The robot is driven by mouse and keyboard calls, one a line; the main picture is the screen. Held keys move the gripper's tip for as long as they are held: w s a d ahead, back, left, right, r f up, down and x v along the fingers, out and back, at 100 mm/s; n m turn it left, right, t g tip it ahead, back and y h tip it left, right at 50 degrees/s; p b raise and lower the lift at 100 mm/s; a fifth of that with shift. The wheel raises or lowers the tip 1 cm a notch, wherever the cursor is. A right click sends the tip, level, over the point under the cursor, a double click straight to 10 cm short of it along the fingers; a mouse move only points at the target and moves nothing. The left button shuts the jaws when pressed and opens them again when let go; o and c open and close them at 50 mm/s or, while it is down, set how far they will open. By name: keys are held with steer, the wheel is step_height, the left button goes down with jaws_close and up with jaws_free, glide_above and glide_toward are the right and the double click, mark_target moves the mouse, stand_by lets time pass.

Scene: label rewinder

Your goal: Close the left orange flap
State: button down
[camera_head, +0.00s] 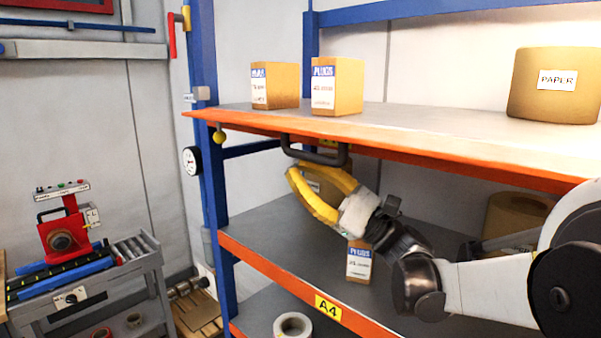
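The orange flap appears to be the long orange strip (430,150) along the front of the upper shelf, lying about level with the board. A dark handle (316,153) hangs below its left part. My gripper (294,168), with yellow fingers, is just below the handle, pointing up and left. Whether the tips touch each other or the handle cannot be told. A box is partly visible between the fingers.
Boxes (338,86) and a brown paper roll (555,85) stand on the upper shelf. A box (359,262) and a blue post (207,150) are near my arm. A label machine (65,235) stands at the left.

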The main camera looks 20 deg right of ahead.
stand_by(0.3)
steer(key=shift+s+a+r+m+t, duration=0.15)
steer(key=shift+a+m+t, duration=0.15)
steer(key=shift+m+t, duration=0.4)
steer(key=shift+s+a+r+m+t, duration=0.2)
steer(key=shift+m+t, duration=0.2)
steer(key=shift+m, duration=0.3)
